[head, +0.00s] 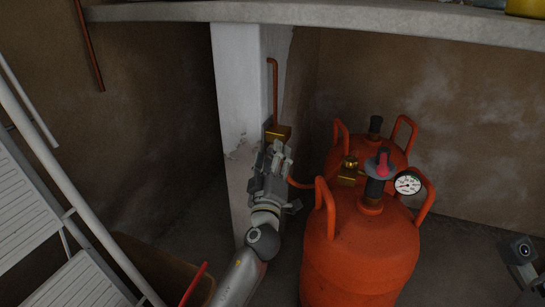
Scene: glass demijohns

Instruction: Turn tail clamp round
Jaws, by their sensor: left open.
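I cannot pick out a tail clamp for certain. My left gripper (277,158) is open, in front of the white pillar, just below a brass fitting (278,132) at the foot of a copper pipe (274,88). I cannot tell whether its fingers touch anything. A short orange-red hose (300,184) runs from behind the gripper towards the front orange gas cylinder (352,255); its left end is hidden. A second brass fitting (347,177) sits by the cylinder tops. A grey part at the lower right edge seems to be my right gripper (518,250), partly cut off.
A second orange cylinder (392,142) stands close behind. The white pillar (236,80) carries a shelf (330,15) overhead. White slatted steps (45,205) stand at left.

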